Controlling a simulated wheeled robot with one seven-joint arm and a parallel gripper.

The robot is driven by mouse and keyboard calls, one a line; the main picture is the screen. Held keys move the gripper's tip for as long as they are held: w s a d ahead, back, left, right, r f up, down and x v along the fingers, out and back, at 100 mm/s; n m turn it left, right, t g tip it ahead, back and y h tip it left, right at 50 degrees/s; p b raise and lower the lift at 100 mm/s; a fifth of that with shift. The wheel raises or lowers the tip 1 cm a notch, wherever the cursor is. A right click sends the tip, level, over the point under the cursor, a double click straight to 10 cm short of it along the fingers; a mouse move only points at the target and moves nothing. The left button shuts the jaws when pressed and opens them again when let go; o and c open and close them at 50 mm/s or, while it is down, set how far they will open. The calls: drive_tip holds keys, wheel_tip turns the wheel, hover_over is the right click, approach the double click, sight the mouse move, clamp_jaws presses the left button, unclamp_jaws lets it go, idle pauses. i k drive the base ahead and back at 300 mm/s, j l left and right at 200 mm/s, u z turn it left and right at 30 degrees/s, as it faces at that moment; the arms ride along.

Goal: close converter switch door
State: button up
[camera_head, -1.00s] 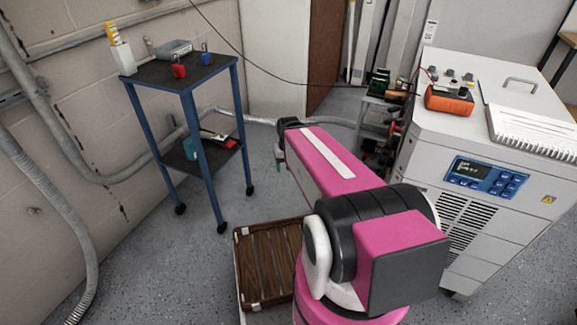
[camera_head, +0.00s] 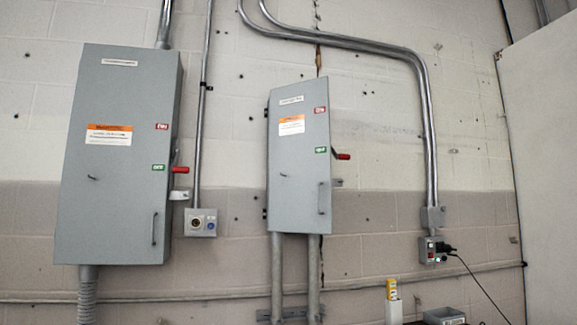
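Two grey switch boxes hang on the block wall, and their name labels are too small to read, so I cannot tell which is the converter switch. The right box's door (camera_head: 298,160) has hinges on its left edge and a pull handle (camera_head: 321,198) at lower right. Its right edge looks taller than its left, so it appears to stand ajar; the interior is hidden. A red-tipped lever (camera_head: 342,156) sticks out to its right. The left box's door (camera_head: 112,190) looks shut, with a red lever (camera_head: 180,170) on its right side. My gripper is not in view.
A small outlet box (camera_head: 200,223) sits between the switch boxes. Metal conduits (camera_head: 427,120) run along the wall. At lower right are a plugged-in black cable (camera_head: 478,282), a white-and-yellow item (camera_head: 392,300) and a grey case (camera_head: 444,316). A white panel (camera_head: 545,170) stands at far right.

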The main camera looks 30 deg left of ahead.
sight(301, 201)
drive_tip(key=u, duration=1.8)
